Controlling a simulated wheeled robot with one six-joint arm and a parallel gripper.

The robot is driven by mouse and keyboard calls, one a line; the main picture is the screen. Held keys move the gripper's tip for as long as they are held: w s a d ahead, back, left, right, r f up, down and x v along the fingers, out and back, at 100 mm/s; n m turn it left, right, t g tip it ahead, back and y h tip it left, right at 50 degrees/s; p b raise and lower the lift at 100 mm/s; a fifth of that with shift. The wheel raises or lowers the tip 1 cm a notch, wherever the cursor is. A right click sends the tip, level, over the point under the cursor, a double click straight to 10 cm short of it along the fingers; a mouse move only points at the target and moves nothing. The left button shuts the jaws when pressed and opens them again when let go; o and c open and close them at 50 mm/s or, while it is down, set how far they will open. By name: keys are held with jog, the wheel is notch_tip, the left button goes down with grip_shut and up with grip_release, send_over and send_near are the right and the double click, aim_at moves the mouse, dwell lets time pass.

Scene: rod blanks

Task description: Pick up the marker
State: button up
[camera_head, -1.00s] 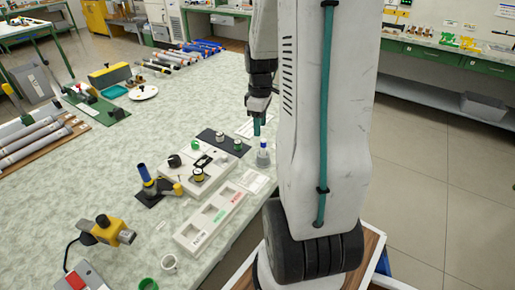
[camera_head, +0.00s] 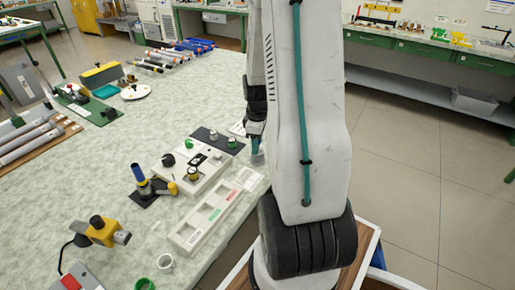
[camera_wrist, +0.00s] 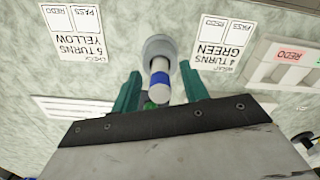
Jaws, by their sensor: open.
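The marker (camera_wrist: 159,82) is white with a blue band and stands in a round grey holder (camera_wrist: 157,45) in the wrist view. My gripper (camera_wrist: 160,86) is open, with one teal finger on each side of the marker and a visible gap at both sides. In the head view my gripper (camera_head: 256,138) is low over the table's right edge, directly above the grey holder (camera_head: 258,159). The marker is mostly hidden there by my gripper and arm.
Printed cards (camera_wrist: 222,40) lie beside the holder. A yellow device (camera_head: 103,231) is at the near left.

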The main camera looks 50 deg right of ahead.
grip_shut()
jog(key=shift+r, duration=0.15)
